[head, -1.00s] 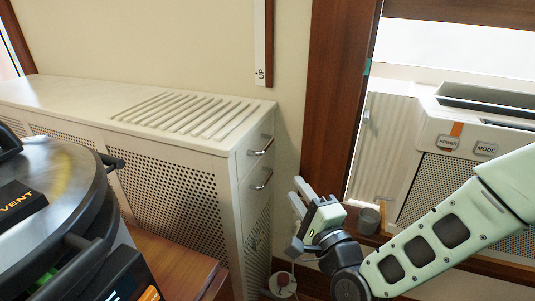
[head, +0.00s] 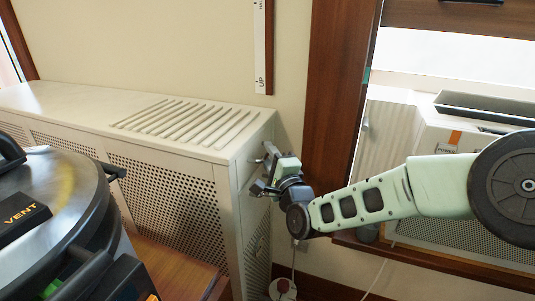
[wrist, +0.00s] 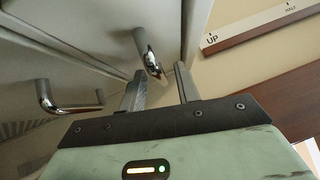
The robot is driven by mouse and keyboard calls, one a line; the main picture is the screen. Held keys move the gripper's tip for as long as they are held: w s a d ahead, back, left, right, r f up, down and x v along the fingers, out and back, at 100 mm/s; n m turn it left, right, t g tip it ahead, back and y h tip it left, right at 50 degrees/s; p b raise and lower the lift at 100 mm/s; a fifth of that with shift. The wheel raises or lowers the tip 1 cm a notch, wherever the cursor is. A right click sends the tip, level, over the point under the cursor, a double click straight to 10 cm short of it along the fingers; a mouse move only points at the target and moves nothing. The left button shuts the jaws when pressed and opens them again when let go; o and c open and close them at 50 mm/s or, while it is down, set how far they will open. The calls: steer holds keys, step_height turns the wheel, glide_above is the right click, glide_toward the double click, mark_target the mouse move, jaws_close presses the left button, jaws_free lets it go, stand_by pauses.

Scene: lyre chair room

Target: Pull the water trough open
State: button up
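The pale radiator cabinet (head: 225,148) stands along the wall, its end face towards my gripper. Two chrome bar handles are on that end face. In the wrist view, the upper handle (wrist: 148,50) lies just ahead of my fingertips, roughly in line with the gap between them. The lower handle (wrist: 68,109) is off to the left. Which handle belongs to the water trough is not marked. My gripper (head: 264,163) is close to the end face, open and empty (wrist: 160,82); it hides most of the handles in the head view. Contact with the handle cannot be told.
A dark round-topped machine (head: 50,200) marked VENT stands on a wooden surface at the left. A brown wooden post (head: 338,100) and a white unit (head: 440,140) are to the right. A labelled strip (wrist: 262,22) is on the wall. A small reddish object (head: 283,287) is low down.

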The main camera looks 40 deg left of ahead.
steer(key=shift+w+a+r, duration=0.1)
steer(key=shift+w+a, duration=0.2)
steer(key=shift+a, duration=0.15)
jaws_close()
steer(key=shift+d, duration=0.1)
steer(key=w+d+b, duration=0.1)
steer(key=w+d, duration=0.3)
steer(key=d, duration=1.3)
steer(key=shift+w+d+b, duration=0.2)
steer(key=shift+d+b, duration=0.15)
steer(key=shift+b, duration=0.05)
jaws_free()
